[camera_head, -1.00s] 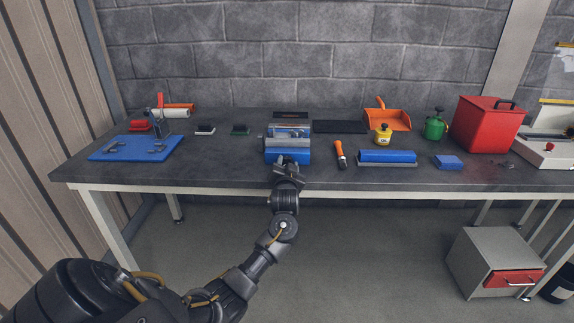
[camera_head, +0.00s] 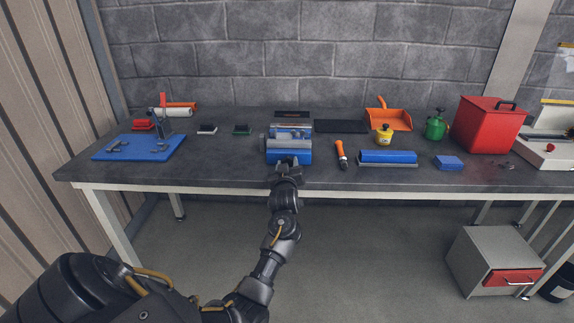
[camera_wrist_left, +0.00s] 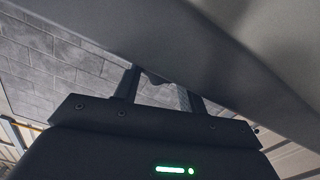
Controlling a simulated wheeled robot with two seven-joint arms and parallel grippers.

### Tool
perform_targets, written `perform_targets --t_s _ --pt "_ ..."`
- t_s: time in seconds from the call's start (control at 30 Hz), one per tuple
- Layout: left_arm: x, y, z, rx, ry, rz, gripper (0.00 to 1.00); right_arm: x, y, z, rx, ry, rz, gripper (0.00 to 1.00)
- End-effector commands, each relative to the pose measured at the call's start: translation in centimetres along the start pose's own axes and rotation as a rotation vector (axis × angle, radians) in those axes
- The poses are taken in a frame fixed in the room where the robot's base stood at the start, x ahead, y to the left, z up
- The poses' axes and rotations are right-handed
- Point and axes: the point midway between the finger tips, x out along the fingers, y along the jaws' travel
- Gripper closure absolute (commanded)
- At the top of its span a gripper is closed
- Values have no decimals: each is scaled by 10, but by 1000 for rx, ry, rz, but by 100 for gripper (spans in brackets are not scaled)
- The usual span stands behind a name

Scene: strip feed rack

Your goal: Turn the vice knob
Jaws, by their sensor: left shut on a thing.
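The blue and grey vice (camera_head: 289,153) stands near the front edge of the workbench, in the middle of the head view. My left gripper (camera_head: 287,164) is at the front face of the vice, shut on the vice knob, which the fingers hide. In the left wrist view the two dark fingers (camera_wrist_left: 158,88) reach up to a large grey surface that covers the upper part; the knob cannot be made out there. My right gripper is not in view.
On the dark workbench (camera_head: 225,167), a blue mat (camera_head: 140,149) with metal parts lies left. An orange-handled tool (camera_head: 341,155) and a blue block on a grey base (camera_head: 388,157) lie right of the vice. A red bin (camera_head: 486,125) stands further right. The bench just left of the vice is clear.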

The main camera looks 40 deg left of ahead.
Motion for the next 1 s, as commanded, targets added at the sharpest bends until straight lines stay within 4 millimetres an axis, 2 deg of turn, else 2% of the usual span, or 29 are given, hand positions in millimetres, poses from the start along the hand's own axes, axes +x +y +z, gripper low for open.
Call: perform_targets --t_s 0.3,0.7,0.73,0.8,1.0 --pt "0 -2 0 -75 -1 -3 82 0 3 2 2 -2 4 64" --pt "0 -2 0 -81 0 -3 82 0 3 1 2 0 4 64" --pt "0 -2 0 -80 0 -3 58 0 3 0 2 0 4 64" --pt "0 -2 0 -80 0 -3 50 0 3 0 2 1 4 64" --pt "0 -1 0 -79 0 -1 50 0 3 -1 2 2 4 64"
